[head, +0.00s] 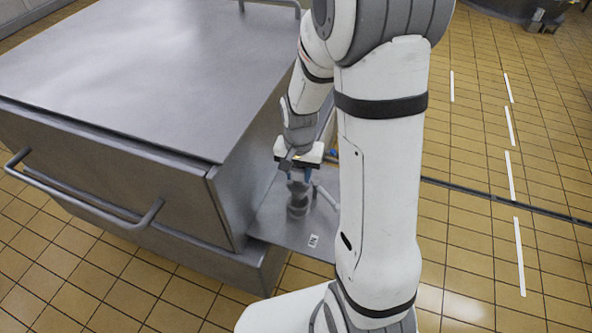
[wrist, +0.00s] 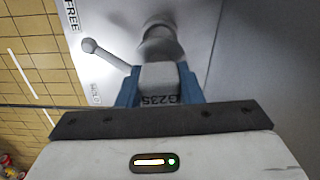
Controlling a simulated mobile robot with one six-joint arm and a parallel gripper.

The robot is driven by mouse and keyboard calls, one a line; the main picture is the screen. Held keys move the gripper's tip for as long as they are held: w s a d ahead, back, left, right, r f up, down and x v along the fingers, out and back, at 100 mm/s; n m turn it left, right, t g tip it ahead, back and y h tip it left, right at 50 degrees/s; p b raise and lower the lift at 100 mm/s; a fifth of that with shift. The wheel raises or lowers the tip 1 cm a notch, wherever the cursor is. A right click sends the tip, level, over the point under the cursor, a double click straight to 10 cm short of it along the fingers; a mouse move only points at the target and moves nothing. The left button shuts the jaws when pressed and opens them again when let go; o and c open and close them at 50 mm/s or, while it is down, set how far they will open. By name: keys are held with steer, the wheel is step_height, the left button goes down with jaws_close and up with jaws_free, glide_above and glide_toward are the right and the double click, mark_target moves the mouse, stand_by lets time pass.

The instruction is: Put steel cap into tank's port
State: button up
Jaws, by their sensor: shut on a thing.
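My gripper (wrist: 158,88) has blue fingers shut on the grey steel cap (wrist: 159,74), which carries dark lettering "G235". In the head view my gripper (head: 298,176) is over the side shelf of the grey tank (head: 130,75). A grey round port (wrist: 160,42) stands on that shelf, just beyond the cap in the wrist view. It also shows below the fingers in the head view (head: 298,209). The cap's lower end is hidden, so I cannot tell whether it is inside the port or above it.
A lever with a round knob (wrist: 88,45) sits beside the port, its knob between the labels "FREE" (wrist: 71,14) and "HOLD" (wrist: 95,93). The tank's wall (head: 240,165) rises close at left. A rail handle (head: 85,200) juts from its front. Tiled floor (head: 480,150) is open at right.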

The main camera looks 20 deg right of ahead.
mark_target(298, 188)
steer(key=shift+f, duration=0.65)
steer(key=shift+f+b, duration=0.15)
steer(key=shift+b, duration=0.25)
steer(key=shift+f+b, duration=1.95)
steer(key=shift+f, duration=0.5)
steer(key=shift+f+b, duration=0.4)
steer(key=shift+f, duration=0.15)
steer(key=o, duration=1.2)
steer(key=shift+c, duration=0.2)
steer(key=shift+r+p, duration=0.8)
steer(key=shift+r, duration=3.1)
steer(key=shift+r, duration=0.1)
